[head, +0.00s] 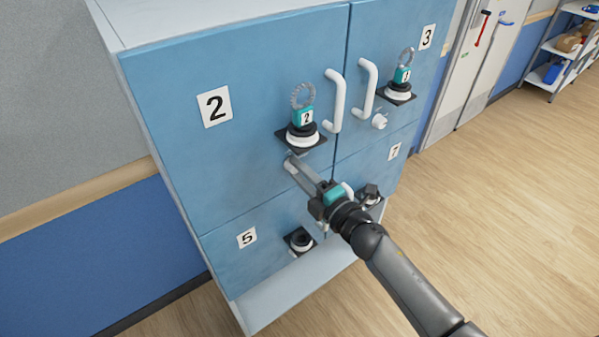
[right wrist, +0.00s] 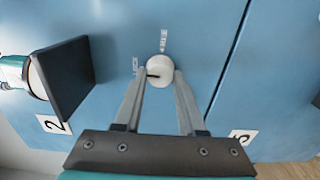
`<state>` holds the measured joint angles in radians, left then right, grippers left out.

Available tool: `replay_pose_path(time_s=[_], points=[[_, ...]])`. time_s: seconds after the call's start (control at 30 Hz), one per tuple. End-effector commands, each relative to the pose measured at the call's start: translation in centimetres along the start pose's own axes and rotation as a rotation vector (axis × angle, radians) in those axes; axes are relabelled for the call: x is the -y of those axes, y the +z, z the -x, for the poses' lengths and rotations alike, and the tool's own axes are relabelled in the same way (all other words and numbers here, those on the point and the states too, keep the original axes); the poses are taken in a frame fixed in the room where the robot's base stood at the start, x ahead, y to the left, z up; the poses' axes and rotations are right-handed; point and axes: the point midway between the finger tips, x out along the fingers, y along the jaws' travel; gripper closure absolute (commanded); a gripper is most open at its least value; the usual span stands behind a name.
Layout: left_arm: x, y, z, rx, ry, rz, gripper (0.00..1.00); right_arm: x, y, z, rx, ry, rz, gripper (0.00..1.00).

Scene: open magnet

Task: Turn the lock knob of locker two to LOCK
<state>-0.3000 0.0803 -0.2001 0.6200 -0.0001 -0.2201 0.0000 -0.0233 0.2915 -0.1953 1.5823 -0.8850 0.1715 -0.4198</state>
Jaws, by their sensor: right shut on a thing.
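The locker two door (head: 165,135) is blue and closed, with a number 2 label at its upper left. A dark mark on the knob points left, towards the left label. My right gripper (right wrist: 160,76) is shut on the knob, one finger on each side. In the head view the right gripper (head: 291,164) reaches the door just below a black and white mount; the fingers mostly hide the knob. My left gripper is not in view.
A teal tag numbered 2 with a grey ring (head: 304,98) stands on the mount above the knob. White handles (head: 335,100) stick out beside it. Locker three (head: 433,60) is to the right, locker five (head: 245,238) below. The wood floor (head: 500,200) at right is clear.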

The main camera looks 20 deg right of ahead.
Motion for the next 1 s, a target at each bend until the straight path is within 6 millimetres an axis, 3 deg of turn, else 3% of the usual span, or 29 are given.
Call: replay_pose_path(time_s=[0.37,0.4,0.63,1.0], points=[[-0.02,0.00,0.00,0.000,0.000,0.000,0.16,0.00,0.02,0.01,0.000,-0.001,0.009,1.00],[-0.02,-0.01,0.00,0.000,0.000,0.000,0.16,0.00,0.02,0.01,0.000,-0.001,0.009,0.56],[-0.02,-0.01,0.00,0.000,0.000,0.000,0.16,0.00,0.02,0.00,0.000,0.000,0.006,0.31],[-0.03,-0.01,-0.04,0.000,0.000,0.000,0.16,0.09,0.01,0.63,0.000,-0.002,0.005,0.31]])
